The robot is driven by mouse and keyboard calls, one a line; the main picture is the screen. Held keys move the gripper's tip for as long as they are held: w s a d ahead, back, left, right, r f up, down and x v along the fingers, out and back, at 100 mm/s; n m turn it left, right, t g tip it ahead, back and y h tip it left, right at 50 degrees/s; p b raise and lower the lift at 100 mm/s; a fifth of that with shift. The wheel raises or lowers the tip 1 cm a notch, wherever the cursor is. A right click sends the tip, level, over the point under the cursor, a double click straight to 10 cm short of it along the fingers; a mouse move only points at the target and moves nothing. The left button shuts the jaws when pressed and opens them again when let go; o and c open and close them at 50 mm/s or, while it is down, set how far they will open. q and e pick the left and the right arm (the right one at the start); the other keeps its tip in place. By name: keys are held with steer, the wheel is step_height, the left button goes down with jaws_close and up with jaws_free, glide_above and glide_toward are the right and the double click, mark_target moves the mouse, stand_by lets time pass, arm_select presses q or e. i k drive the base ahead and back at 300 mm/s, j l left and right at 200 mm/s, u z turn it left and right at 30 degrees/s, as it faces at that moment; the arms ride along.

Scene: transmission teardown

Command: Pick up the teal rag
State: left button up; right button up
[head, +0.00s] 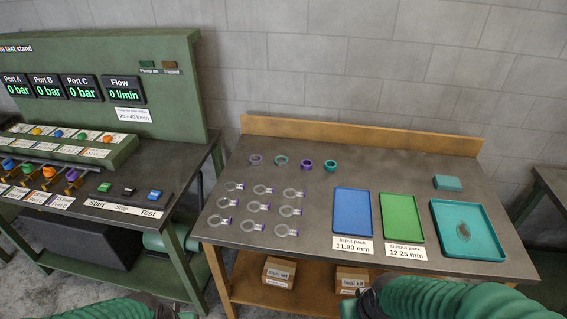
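A small folded teal block, which looks like the teal rag (447,183), lies flat on the dark tabletop at the back right. It sits just behind a teal tray (437,230), apart from it, with nothing on top of it. My green arms show only in part along the bottom edge of the head view, one at the lower left and one at the lower right. Both are well in front of and below the rag. No gripper fingers show, so neither gripper can be seen.
A grey, irregular patch (464,232) lies in the teal tray. Blue (353,213) and green (402,217) trays stand left of it. Several rings (289,211) lie at the table's left. A wooden backboard (360,136) edges the back. A test stand (165,85) is farther left.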

mark_target(441, 182)
steer(key=z, duration=1.4)
